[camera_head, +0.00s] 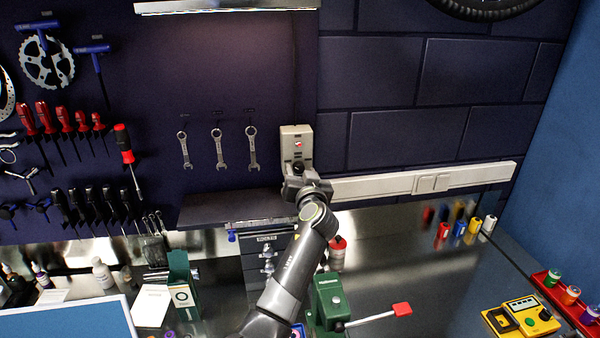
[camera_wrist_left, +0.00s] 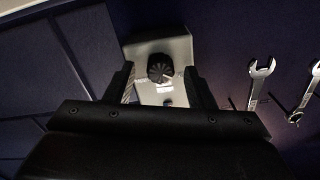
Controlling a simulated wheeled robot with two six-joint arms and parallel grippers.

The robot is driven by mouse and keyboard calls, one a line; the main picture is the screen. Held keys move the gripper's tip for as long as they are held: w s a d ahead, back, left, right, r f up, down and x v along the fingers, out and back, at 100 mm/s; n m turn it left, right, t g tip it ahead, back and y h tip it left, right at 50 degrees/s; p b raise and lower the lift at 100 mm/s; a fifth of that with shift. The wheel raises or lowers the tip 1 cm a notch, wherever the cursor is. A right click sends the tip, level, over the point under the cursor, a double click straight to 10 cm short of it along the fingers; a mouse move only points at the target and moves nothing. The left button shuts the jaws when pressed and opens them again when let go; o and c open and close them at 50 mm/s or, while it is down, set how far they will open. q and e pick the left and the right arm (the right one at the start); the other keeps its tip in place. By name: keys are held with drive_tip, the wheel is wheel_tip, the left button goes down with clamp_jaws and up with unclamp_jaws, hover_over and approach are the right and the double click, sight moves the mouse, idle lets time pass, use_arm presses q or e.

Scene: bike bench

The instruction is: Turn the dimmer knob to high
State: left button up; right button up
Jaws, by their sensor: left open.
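In the left wrist view the box (camera_wrist_left: 180,48) carries a round black ribbed knob (camera_wrist_left: 160,67). My left gripper (camera_head: 299,174) is in front of the lower part of the box in the head view and covers much of the knob area. In the wrist view its two open fingers (camera_wrist_left: 163,85) stand on either side of the knob, with gaps; contact is not visible. My right gripper is not in view.
Several wrenches (camera_head: 218,148) hang left of the dimmer, above a dark shelf (camera_head: 235,206). A white trunking strip (camera_head: 420,182) runs along the wall to the right. On the bench are a green vise (camera_head: 328,300) and a yellow meter (camera_head: 520,318).

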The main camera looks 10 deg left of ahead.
use_arm(q)
drive_tip(key=c, duration=1)
